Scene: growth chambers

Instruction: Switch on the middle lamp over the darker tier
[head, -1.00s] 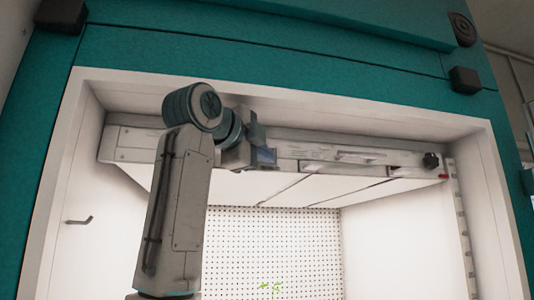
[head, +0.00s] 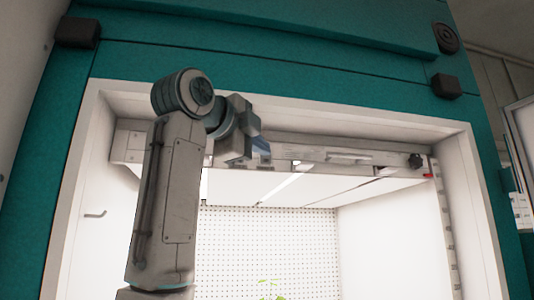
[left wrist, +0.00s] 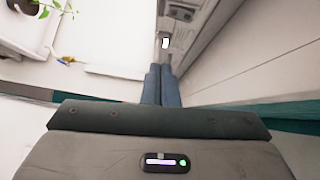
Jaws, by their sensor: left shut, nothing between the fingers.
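The lamp unit's front rail (head: 330,150) spans the top of the white chamber, with pale panels (head: 300,188) under it. Bright slits show along the rail's lower edge. My left gripper (head: 262,146) is at the rail, left of its middle; whether it touches cannot be told. In the left wrist view its two blue fingers (left wrist: 161,72) are together and empty, pointing at the rail. A small bright white switch-like patch (left wrist: 165,43) lies just beyond the fingertips. My left wrist and forearm hide the rail's left part. My right gripper is not in view.
A teal cabinet frame (head: 270,65) surrounds the opening. A dark knob (head: 415,161) is at the rail's right end. A hook (head: 95,214) is on the left inner wall. A green plant (head: 268,290) stands low inside; the space below the panels is otherwise open.

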